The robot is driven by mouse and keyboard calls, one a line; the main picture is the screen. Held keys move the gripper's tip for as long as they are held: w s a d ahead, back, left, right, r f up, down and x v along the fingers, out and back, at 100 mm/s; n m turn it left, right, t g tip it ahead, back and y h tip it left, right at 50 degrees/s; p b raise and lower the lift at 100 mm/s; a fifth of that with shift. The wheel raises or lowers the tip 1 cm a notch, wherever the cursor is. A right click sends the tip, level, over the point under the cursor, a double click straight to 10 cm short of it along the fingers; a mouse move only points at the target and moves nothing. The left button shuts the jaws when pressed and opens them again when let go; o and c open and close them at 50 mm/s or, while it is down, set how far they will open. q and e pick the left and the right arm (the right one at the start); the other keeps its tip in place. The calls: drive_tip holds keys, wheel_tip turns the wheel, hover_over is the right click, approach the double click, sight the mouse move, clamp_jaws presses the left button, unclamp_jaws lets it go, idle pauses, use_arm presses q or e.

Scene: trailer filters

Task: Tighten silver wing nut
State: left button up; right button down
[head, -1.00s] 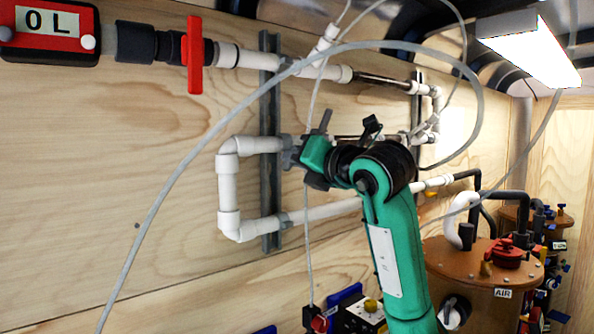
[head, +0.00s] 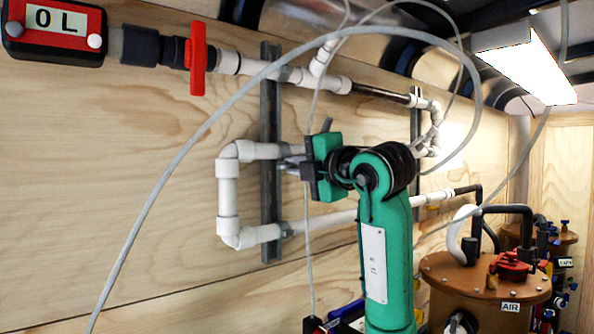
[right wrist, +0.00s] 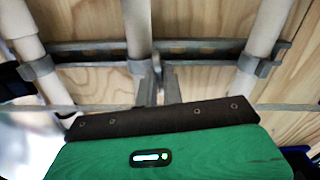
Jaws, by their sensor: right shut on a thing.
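My right gripper (head: 290,162) comes in from the right at the middle pipe clamp on the grey vertical strut (head: 270,105). In the right wrist view its two narrow grey fingers (right wrist: 158,82) are close together, shut on the silver wing nut (right wrist: 157,64) at the clamp. The fingers hide most of the wing nut, and how its wings are turned cannot be made out. The clamp (right wrist: 138,66) sits around a white pipe (right wrist: 138,22) and against the strut. My left gripper is not in view.
A thin clear hose (head: 185,145) loops in front of my right arm, and a thin line hangs beside the gripper. A red-handled valve (head: 197,58) and a flow meter (head: 53,22) are at upper left. A brown filter tank (head: 475,290) stands at lower right.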

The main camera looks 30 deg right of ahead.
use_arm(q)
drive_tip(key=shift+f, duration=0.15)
use_arm(e)
drive_tip(key=shift+m, duration=0.6)
drive_tip(key=c, duration=1.5)
unclamp_jaws()
drive_tip(key=shift+c, duration=0.2)
